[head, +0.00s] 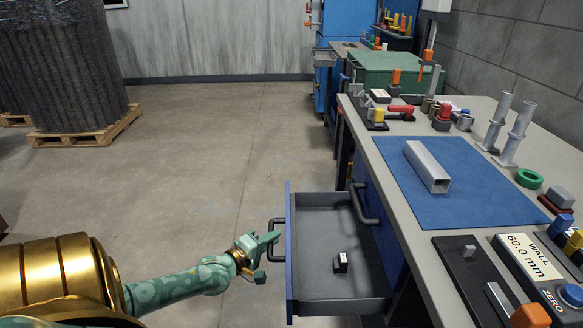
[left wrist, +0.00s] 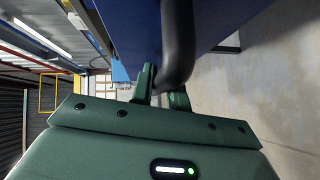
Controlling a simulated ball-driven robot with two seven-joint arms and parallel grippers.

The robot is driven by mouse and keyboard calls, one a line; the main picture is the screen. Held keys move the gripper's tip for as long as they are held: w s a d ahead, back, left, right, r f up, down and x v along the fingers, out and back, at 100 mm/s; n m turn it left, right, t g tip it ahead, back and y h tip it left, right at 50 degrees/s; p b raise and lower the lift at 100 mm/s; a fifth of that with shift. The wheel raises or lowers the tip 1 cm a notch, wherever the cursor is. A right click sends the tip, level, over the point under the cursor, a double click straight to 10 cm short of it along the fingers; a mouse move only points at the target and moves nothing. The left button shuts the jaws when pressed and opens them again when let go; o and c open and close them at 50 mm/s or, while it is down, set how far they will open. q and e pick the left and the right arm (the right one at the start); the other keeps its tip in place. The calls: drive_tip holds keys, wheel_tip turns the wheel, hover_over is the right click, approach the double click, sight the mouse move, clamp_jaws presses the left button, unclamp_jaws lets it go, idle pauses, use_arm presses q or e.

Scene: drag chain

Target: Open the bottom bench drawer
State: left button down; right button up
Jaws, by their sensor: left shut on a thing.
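The open bench drawer (head: 322,290) has a blue front and a grey inside, and is pulled well out from the bench. Its dark bar handle (head: 275,230) is on the outer face. My left gripper (head: 268,243) is shut on this handle. In the left wrist view the green fingers (left wrist: 162,88) are on either side of the dark handle (left wrist: 178,40), close to the blue drawer front (left wrist: 225,18). Above the open drawer, another blue drawer with a dark handle (head: 364,206) is closed. My right gripper is out of view.
A small dark block with a light face (head: 341,262) lies in the open drawer. The bench top (head: 385,146) above holds a blue mat (head: 430,205), a square metal tube (head: 427,167) and several tools. The concrete floor (head: 215,170) left of the drawer is clear.

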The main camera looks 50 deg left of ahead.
use_arm(q)
drive_tip(key=s+a, duration=0.4)
drive_tip(key=s, duration=0.1)
drive_tip(key=shift+s+a, duration=0.15)
drive_tip(key=shift+a, duration=0.1)
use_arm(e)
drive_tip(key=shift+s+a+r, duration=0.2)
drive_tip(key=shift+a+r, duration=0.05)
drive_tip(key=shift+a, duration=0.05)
use_arm(q)
drive_tip(key=shift+f, duration=0.1)
drive_tip(key=c, duration=1.4)
unclamp_jaws()
drive_tip(key=shift+o, duration=0.2)
drive_tip(key=shift+p, duration=0.3)
